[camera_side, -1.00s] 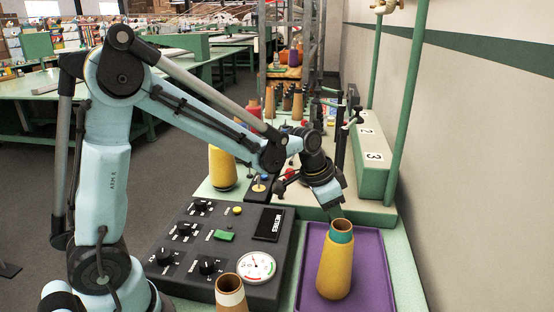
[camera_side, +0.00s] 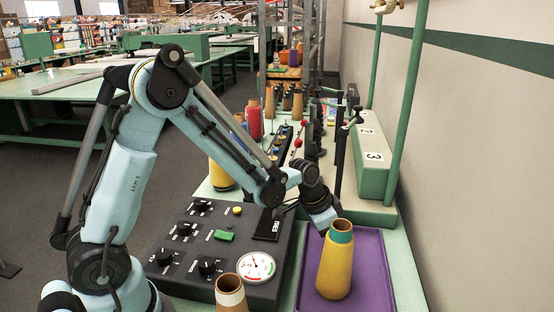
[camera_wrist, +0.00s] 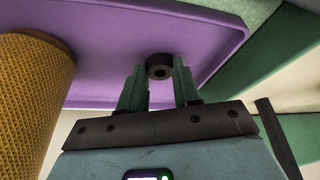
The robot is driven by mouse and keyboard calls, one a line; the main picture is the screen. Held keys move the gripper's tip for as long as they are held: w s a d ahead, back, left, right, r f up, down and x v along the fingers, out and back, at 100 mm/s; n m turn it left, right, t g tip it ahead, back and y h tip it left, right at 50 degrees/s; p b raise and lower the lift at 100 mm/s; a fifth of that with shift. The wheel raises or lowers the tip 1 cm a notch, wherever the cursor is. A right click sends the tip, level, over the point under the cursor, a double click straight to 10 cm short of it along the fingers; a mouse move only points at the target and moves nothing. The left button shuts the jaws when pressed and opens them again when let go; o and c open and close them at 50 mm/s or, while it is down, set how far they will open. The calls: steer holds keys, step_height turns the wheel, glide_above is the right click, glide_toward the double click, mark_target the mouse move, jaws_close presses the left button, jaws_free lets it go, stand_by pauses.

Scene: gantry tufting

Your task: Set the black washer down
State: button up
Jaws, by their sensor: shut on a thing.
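The black washer (camera_wrist: 159,66) is a small thick dark ring with a hole, seen in the wrist view. My gripper (camera_wrist: 160,76) is shut on it, with the washer between the tips of its two green fingers. Behind the washer in that view is the purple tray (camera_wrist: 210,45); I cannot tell whether the washer touches it. In the side view my gripper (camera_side: 326,222) is low beside the far left part of the purple tray (camera_side: 375,265). The yellow cone hides its fingertips and the washer there.
A yellow thread cone (camera_side: 335,265) with a teal top stands upright on the tray, close to my gripper; it fills the left of the wrist view (camera_wrist: 32,100). A dark control panel (camera_side: 225,250) lies left of the tray. The tray's right side is bare. A green numbered block (camera_side: 368,165) stands behind.

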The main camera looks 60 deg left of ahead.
steer(key=o, duration=1)
steer(key=shift+f, duration=0.1)
steer(key=shift+o, duration=0.2)
steer(key=v, duration=1.2)
steer(key=s+r+n+t+y, duration=0.1)
steer(key=s+r+n+t, duration=0.1)
steer(key=s, duration=0.9)
steer(key=shift+s+n+t+y, duration=0.25)
steer(key=shift+n+t+y, duration=0.25)
steer(key=shift+n, duration=0.8)
